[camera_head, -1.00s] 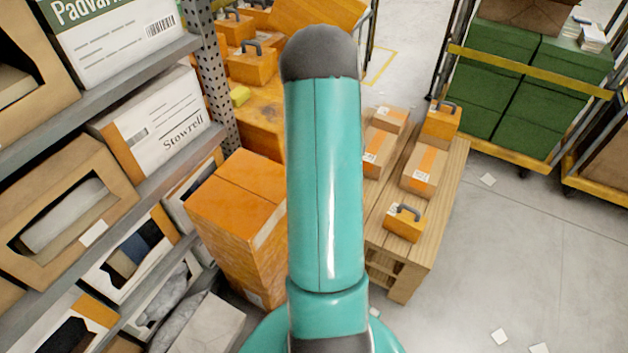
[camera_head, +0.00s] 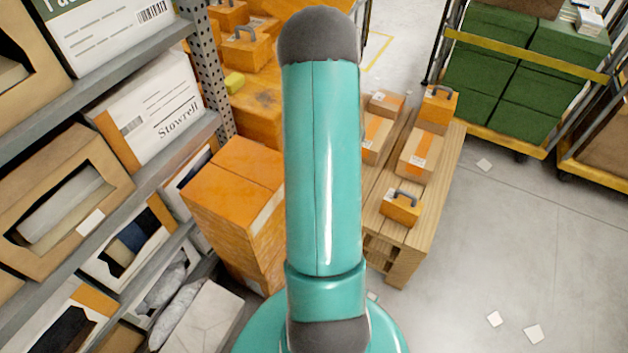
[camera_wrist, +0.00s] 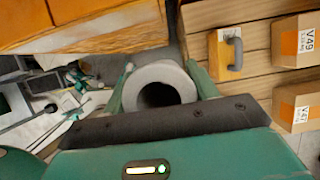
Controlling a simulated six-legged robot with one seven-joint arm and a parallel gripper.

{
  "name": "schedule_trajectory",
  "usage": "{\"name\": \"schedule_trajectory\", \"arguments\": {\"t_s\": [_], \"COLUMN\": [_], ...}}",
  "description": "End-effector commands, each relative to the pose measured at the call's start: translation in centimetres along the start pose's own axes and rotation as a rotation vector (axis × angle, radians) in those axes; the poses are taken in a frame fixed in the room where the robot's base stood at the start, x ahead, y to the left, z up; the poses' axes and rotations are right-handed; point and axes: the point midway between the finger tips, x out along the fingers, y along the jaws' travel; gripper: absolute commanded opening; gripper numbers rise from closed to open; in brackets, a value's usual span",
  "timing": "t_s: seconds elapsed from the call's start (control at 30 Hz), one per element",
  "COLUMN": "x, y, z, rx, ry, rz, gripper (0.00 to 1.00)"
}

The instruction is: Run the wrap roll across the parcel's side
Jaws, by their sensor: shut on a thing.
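The wrap roll (camera_wrist: 160,72), a pale hollow tube, sits between the two green fingers of my gripper (camera_wrist: 160,88) in the wrist view. My gripper is shut on it, with the roll's open end facing the camera. A large orange box, seemingly the parcel (camera_head: 235,200), stands left of my arm in the head view, beside the shelving. An orange surface (camera_wrist: 90,35), likely this parcel, spans the upper left of the wrist view, just beyond the roll. I cannot tell whether the roll touches it. My arm hides the gripper and roll in the head view.
A wooden pallet stand (camera_head: 420,245) with small boxes and an orange toolbox (camera_head: 400,207) stands right of my arm. Loaded shelving (camera_head: 150,180) closes the left side. A cart with green crates (camera_head: 490,90) is at the back right. The floor at right is mostly clear.

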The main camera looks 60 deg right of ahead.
Motion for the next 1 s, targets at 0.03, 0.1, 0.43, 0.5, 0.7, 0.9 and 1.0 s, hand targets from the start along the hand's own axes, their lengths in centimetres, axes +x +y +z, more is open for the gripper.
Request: {"name": "schedule_trajectory", "arguments": {"t_s": [0.03,0.1,0.43,0.5,0.7,0.9,1.0], "x": [0.1,0.2,1.2,1.4,1.7,1.7,1.7], "y": [0.0,0.0,0.0,0.0,0.0,0.0,0.0], "z": [0.2,0.5,3.3,3.9,4.5,4.5,4.5], "rx": [-0.001,-0.002,-0.002,-0.004,0.000,0.000,0.000], "ry": [-0.001,-0.002,-0.010,-0.012,-0.015,-0.015,-0.015], "rz": [0.000,-0.001,0.000,0.000,0.000,0.000,0.000], "gripper": [0.37,0.37,0.37,0.37,0.37,0.37,0.37]}}
